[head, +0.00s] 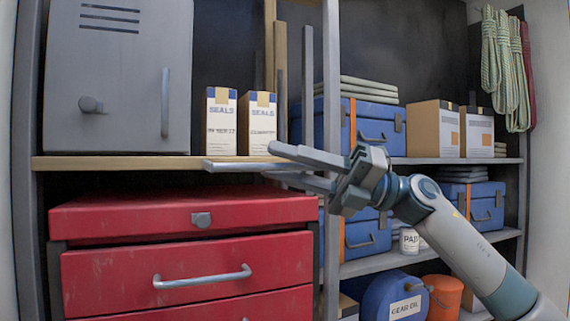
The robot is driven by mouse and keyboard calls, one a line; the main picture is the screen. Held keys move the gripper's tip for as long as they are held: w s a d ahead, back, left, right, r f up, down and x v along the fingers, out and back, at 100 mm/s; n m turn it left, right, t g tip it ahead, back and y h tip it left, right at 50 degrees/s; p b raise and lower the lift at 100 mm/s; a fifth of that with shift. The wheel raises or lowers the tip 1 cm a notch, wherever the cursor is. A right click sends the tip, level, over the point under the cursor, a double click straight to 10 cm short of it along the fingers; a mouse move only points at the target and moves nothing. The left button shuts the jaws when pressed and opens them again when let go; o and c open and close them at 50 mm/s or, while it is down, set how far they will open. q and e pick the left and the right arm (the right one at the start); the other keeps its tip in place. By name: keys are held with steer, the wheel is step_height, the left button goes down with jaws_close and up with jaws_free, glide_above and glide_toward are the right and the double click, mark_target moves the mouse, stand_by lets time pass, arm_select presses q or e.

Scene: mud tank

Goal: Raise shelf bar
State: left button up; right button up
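A light grey flat bar (235,165), which looks like the shelf bar, lies level along the front edge of the wooden shelf board (120,163), above the red tool chest. Its left end is free in view; its right part runs behind my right gripper. My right gripper (270,161) reaches in from the right, with its fingers pointing left. One finger is above the bar and the other below it. The fingers are spread apart, with the bar between them in the picture. I cannot tell whether they touch it. My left gripper is not in view.
The red tool chest (185,218) stands close below. A grey cabinet (120,75) and two SEALS boxes (221,125) (257,125) stand on the shelf. A grey upright post (332,80) is just behind my gripper. Blue cases (368,237), a drum (395,297) and ropes (505,70) are to the right.

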steer(key=shift+d+f, duration=0.1)
steer(key=shift+d, duration=0.05)
steer(key=shift+w+d+f+b, duration=0.1)
steer(key=shift+d+f+b, duration=0.2)
steer(key=shift+d+b, duration=0.3)
steer(key=b+v, duration=0.6)
steer(key=v, duration=1)
steer(key=shift+r, duration=0.25)
